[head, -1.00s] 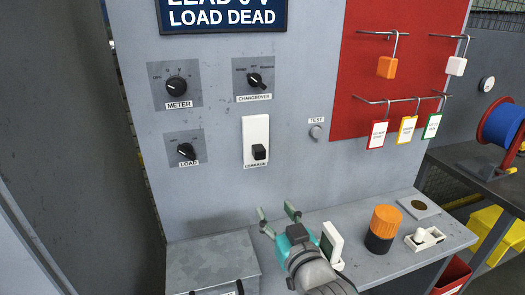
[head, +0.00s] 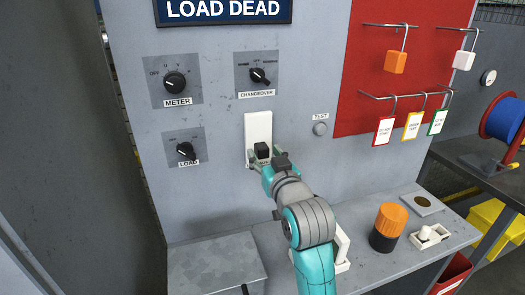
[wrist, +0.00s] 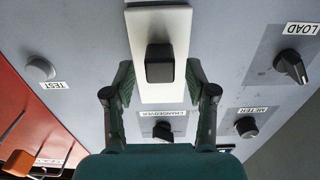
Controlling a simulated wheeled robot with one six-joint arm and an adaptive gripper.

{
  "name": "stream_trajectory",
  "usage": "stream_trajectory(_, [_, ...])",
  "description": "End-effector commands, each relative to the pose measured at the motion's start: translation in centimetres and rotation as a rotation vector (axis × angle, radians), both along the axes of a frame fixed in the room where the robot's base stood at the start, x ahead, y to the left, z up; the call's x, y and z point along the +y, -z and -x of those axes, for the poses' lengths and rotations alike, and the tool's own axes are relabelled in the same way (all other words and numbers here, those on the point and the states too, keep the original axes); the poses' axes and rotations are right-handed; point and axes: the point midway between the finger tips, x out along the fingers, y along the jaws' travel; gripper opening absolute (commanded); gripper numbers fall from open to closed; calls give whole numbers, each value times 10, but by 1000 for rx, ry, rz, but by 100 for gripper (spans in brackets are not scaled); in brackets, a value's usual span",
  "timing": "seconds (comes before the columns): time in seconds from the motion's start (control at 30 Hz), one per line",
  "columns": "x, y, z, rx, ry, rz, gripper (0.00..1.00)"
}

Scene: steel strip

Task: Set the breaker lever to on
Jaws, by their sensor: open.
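The breaker lever is a black block (head: 262,150) on the lower part of a white plate (head: 258,124) on the grey panel. My gripper (head: 258,164) is open and empty, just in front of the lever at the plate's lower end. In the wrist view, which looks upside down, the lever (wrist: 160,63) stands between the lines of my two fingers (wrist: 160,82), with a gap on each side. I cannot tell how deep the fingertips reach around it. The label below the lever is hidden by my gripper in the head view.
Meter (head: 175,83), load (head: 185,150) and changeover (head: 259,76) knobs and a test button (head: 320,129) surround the plate. The shelf below holds a metal box (head: 215,265), an orange-black cylinder (head: 389,225) and a white device (head: 429,236). Tags hang on the red board (head: 370,75).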

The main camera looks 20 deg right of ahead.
Motion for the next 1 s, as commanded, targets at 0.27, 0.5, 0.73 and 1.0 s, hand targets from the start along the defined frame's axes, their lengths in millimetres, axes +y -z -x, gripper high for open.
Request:
stream_trajectory(0.27, [0, 0, -23, 0, 0, 0, 56])
stream_trajectory(0.5, [0, 0, -24, 0, 0, 0, 56])
stream_trajectory(0.73, [0, 0, -24, 0, 0, 0, 14])
stream_trajectory(1.0, [0, -1, -24, -1, 0, 0, 0])
